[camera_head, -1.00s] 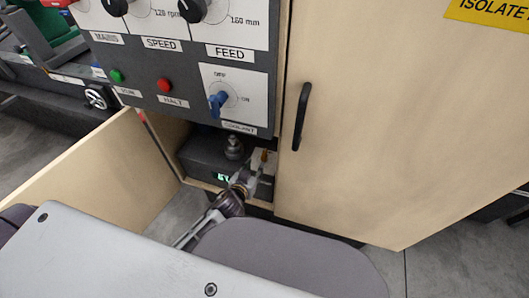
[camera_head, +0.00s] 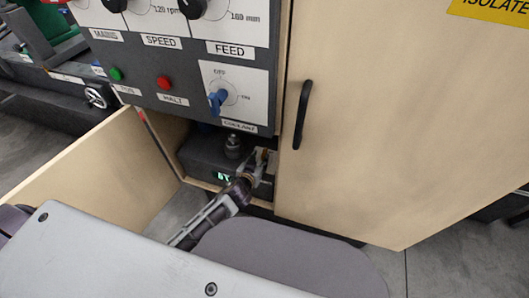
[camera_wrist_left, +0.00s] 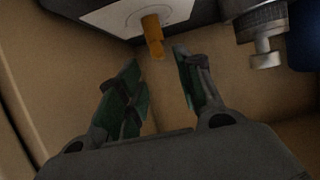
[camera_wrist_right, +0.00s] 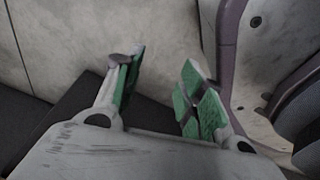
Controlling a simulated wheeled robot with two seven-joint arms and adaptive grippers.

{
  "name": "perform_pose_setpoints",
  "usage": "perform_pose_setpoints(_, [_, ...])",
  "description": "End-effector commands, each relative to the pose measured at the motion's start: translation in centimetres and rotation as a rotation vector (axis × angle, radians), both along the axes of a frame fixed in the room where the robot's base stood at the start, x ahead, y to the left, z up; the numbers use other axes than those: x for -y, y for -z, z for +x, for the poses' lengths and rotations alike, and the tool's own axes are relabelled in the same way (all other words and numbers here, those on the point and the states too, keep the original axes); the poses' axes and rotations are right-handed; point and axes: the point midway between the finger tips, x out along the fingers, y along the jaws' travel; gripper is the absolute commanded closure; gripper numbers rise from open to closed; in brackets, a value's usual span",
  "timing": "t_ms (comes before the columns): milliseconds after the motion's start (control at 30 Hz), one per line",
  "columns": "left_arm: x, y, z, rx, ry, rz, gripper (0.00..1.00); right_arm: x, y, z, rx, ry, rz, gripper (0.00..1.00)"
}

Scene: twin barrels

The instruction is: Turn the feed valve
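An orange handle (camera_wrist_left: 153,32) sticks out from a white plate (camera_wrist_left: 120,16) with a round dial mark in the left wrist view. I take it for the feed valve; no label on it is readable. In the head view the lower bay of the cabinet holds it, mostly hidden by my left gripper (camera_head: 262,160). My left gripper (camera_wrist_left: 157,62) is open, its green-padded fingertips just short of the handle, which lies ahead of the gap between them. No contact shows. My right gripper (camera_wrist_right: 164,58) is open and empty, and outside the head view.
A dark box with a green lit display (camera_head: 223,177) and a metal fitting (camera_head: 233,147) stands in the bay. An open door (camera_head: 90,165) is at left, a closed door (camera_head: 390,130) at right. Above is the panel with a blue coolant knob (camera_head: 217,99) and FEED knob (camera_head: 191,8).

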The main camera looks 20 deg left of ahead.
Motion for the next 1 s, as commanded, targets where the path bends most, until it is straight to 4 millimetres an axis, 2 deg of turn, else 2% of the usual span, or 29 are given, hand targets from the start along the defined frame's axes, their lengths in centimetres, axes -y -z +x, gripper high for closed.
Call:
perform_pose_setpoints(233, [0.1, 0.8, 1.9, 0.001, 0.0, 0.001, 0.64, -0.3, 0.1, -0.3, -0.002, 0.002, 0.004, 0.6])
perform_pose_setpoints(800, [0.2, 2.5, 6.0, 0.001, 0.001, 0.0, 0.64, -1.6, -0.9, 1.8, 0.005, 0.005, 0.016, 0.6])
perform_pose_setpoints(1000, [0.3, 2.8, 6.8, 0.0, 0.001, -0.001, 0.64, -1.7, -1.3, 2.3, 0.007, 0.005, 0.017, 0.6])
